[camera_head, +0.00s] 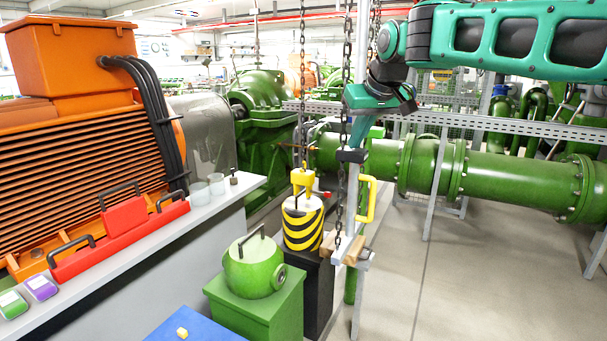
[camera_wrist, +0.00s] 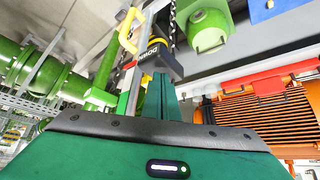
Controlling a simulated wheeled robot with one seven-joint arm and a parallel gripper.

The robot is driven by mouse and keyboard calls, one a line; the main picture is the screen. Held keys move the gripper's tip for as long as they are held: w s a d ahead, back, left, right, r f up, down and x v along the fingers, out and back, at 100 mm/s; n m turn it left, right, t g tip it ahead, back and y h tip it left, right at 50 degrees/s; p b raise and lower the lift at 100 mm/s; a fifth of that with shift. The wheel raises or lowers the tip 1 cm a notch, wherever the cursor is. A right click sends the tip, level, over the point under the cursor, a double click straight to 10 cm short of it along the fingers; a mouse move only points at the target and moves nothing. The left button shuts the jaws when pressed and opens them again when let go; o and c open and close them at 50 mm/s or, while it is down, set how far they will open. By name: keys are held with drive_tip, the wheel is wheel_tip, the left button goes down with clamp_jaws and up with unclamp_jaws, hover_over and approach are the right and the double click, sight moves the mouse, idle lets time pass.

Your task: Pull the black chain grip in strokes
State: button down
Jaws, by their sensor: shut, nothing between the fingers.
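The black chain grip (camera_head: 351,156) is a small dark block on the hanging hand chain (camera_head: 347,60), beside a grey upright post. In the wrist view a black block marked DOWN (camera_wrist: 152,50) shows just beyond my fingertips. My gripper (camera_head: 357,143) points down, its tips just above the grip; I cannot tell whether they touch it. In the wrist view my gripper (camera_wrist: 161,80) has its fingers together, with nothing between them. A yellow-and-black striped load (camera_head: 302,228) hangs from a yellow hook block (camera_head: 302,180) over or on a black stand; contact is unclear.
A yellow handle (camera_head: 366,200) juts from the post to the right of the chain. A green lidded housing (camera_head: 254,268) sits on a green block at lower left. A shelf with red toolboxes (camera_head: 125,220) runs along the left. Open floor (camera_head: 460,270) lies at right.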

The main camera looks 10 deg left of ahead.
sight(356, 151)
wheel_tip(356, 151, down, 8)
idle(1.9)
drive_tip(key=shift+r, duration=4.9)
wheel_tip(356, 151, up, 7)
